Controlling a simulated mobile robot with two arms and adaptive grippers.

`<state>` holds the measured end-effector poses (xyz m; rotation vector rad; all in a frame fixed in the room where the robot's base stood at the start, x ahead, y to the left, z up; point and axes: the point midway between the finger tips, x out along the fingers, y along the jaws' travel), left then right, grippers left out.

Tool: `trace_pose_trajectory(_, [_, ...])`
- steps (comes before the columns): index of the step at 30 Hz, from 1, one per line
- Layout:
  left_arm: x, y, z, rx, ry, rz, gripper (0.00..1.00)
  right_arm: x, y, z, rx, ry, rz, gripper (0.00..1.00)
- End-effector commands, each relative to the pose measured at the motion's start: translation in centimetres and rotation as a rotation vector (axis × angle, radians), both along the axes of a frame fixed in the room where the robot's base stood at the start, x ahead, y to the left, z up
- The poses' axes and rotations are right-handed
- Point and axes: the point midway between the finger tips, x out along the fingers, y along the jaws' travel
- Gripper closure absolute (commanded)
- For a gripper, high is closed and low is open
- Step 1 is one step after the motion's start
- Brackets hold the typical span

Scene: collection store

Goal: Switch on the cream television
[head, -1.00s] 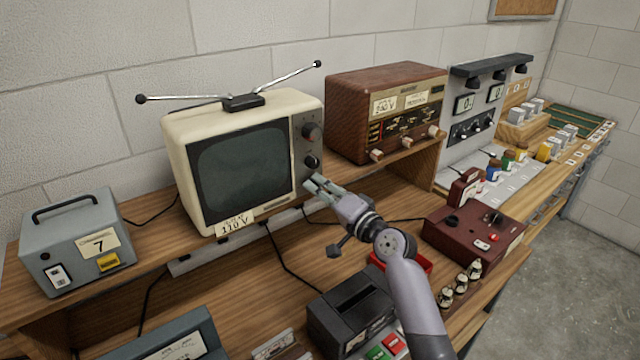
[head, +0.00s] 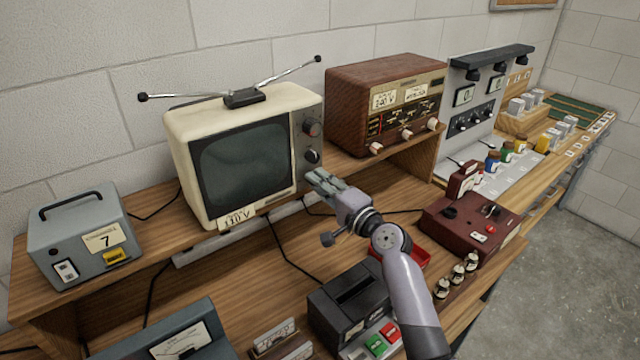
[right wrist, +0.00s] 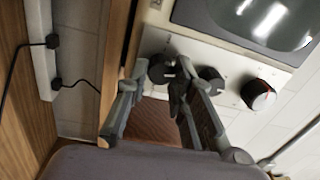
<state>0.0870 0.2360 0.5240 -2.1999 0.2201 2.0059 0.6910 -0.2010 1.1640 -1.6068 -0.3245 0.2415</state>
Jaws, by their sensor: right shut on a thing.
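The cream television (head: 176,160) stands on the wooden shelf, its screen (head: 245,163) dark. Its right-hand panel carries an upper knob (head: 311,128) and a middle knob (head: 312,156); both also show in the right wrist view, the upper (right wrist: 258,94) and the middle (right wrist: 210,78). My right gripper (head: 316,178) is at the panel's lower end and hides the lowest knob in the head view. In the right wrist view my right gripper (right wrist: 163,80) has its fingers on both sides of this lowest knob (right wrist: 161,68), shut on it. My left gripper is not in view.
A brown wooden radio (head: 385,95) stands close right of the television. A grey box marked 7 (head: 80,235) is at left. A dark red box (head: 470,228), a black device (head: 350,300) and a red tray (head: 415,256) are on the lower bench near my right arm.

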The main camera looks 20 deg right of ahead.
Motion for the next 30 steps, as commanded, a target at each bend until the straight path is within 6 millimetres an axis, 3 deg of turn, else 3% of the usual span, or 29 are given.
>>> trace_pose_trajectory(4, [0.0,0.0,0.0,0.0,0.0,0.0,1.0,0.0,-0.1,0.1,-0.001,-0.002,-0.002,1.0])
trace_pose_trajectory(5, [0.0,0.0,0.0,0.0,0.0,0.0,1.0,0.0,-0.1,0.1,-0.001,-0.002,-0.002,0.77])
trace_pose_trajectory(13, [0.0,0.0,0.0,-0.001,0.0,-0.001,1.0,0.0,0.0,0.0,-0.002,-0.001,-0.001,0.59])
trace_pose_trajectory(23, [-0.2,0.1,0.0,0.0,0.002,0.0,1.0,-0.1,-0.1,0.0,-0.003,0.0,0.0,0.58])
trace_pose_trajectory(30, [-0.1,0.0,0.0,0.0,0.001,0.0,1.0,-3.0,-1.1,-0.3,-0.006,0.001,0.0,0.58])
